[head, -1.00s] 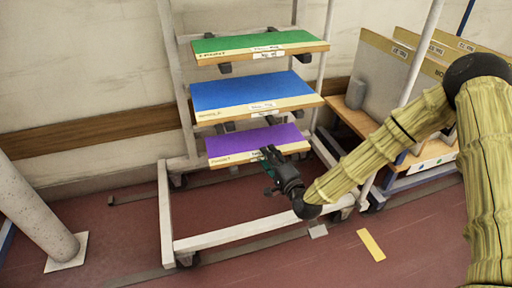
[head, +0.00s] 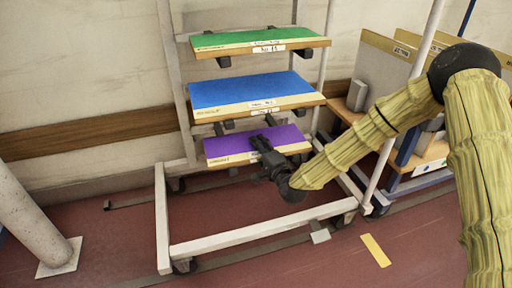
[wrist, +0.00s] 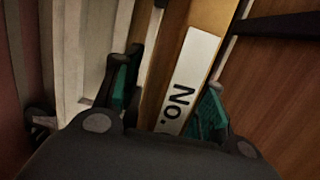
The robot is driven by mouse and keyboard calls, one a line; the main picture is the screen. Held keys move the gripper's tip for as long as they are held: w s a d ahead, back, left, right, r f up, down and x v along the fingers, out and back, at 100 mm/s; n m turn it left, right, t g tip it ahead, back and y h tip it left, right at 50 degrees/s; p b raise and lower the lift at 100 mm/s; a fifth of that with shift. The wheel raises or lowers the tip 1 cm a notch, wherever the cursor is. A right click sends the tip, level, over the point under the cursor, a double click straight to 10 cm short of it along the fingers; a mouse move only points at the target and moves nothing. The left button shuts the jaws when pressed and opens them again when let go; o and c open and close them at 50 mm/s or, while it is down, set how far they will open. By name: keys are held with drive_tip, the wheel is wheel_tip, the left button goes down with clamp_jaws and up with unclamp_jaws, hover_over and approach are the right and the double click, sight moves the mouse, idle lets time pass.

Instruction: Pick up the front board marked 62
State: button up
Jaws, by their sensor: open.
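Three boards lie on a white wheeled rack: a green one (head: 240,41) on top, a blue one (head: 245,92) in the middle and a purple one (head: 228,145) lowest. Each has a pale front edge; the numbers on their white labels are too small to read surely. My gripper (head: 262,144) is open at the purple board's front edge, right of its middle, and hides part of it. In the wrist view, my gripper's (wrist: 165,102) green-padded fingers stand on either side of a board edge with a white label (wrist: 188,82) reading "No."; its number is hidden.
The rack's base frame (head: 250,231) runs low around the boards. A second rack with upright panels (head: 385,72) stands to the right. A pale pillar (head: 35,225) stands at the left. Red floor in front is mostly open, with a yellow mark (head: 375,250).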

drive_tip(key=shift+c, duration=0.5)
clamp_jaws()
drive_tip(key=shift+r+p, duration=0.4)
drive_tip(key=shift+r, duration=0.1)
wheel_tip(320, 180, up, 3)
drive_tip(key=shift+f+p, duration=0.1)
drive_tip(key=shift+p, duration=1.05)
drive_tip(key=s+d+r+p, duration=0.1)
drive_tip(key=s+p, duration=0.4)
drive_tip(key=s, duration=1.1)
drive_tip(key=shift+r+p, duration=0.15)
drive_tip(key=shift+p, duration=0.25)
